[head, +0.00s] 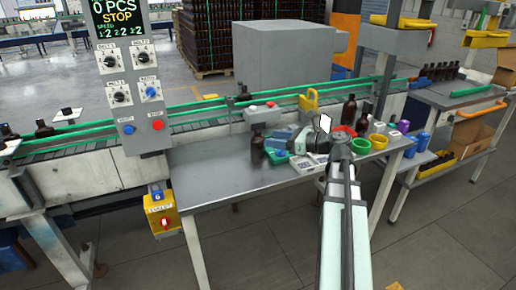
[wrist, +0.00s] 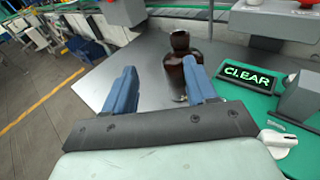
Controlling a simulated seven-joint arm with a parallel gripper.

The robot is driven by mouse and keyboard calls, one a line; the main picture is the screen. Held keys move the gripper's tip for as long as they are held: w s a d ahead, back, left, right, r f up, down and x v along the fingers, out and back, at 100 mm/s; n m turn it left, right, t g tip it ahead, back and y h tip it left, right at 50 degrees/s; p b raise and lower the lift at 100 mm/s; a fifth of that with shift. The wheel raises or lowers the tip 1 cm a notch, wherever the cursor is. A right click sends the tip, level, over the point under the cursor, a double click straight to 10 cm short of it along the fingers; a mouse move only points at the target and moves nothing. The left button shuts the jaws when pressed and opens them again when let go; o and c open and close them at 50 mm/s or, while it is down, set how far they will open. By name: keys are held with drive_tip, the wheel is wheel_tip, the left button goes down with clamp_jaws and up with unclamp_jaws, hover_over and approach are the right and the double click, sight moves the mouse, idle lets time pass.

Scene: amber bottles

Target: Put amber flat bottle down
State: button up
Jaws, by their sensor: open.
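The brown amber flat bottle (head: 257,146) stands upright on the grey table (head: 215,180), left of my gripper in the head view. In the wrist view the amber bottle (wrist: 179,58) stands just past my fingertips, its lower right side partly hidden by the right finger. My gripper (wrist: 160,74) is open, with its two blue fingers spread apart and nothing held between them. I cannot tell whether a finger touches the bottle. In the head view my gripper (head: 284,139) is small and its fingers are hard to make out.
A green mat (wrist: 292,108) with a lit CLEAR display (wrist: 249,77) lies right of the bottle. A grey button box (head: 263,114) stands behind it. Another dark bottle (head: 349,110), a green ring (head: 361,146) and a yellow ring (head: 378,142) are farther right. The table's left part is clear.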

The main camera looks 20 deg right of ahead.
drive_tip(key=n+y, duration=0.1)
drive_tip(key=y, duration=0.1)
approach(258, 128)
drive_tip(key=shift+t, duration=0.3)
drive_tip(key=w+a, duration=0.1)
drive_tip(key=a, duration=0.1)
drive_tip(key=w+a+f, duration=0.1)
drive_tip(key=a, duration=0.1)
drive_tip(key=shift+w, duration=0.35)
drive_tip(key=shift+w+d+x, duration=0.1)
drive_tip(key=shift+x, duration=1.2)
drive_tip(key=shift+w+d+x, duration=0.1)
drive_tip(key=shift+x, duration=1.25)
drive_tip(key=shift+f, duration=0.1)
clamp_jaws()
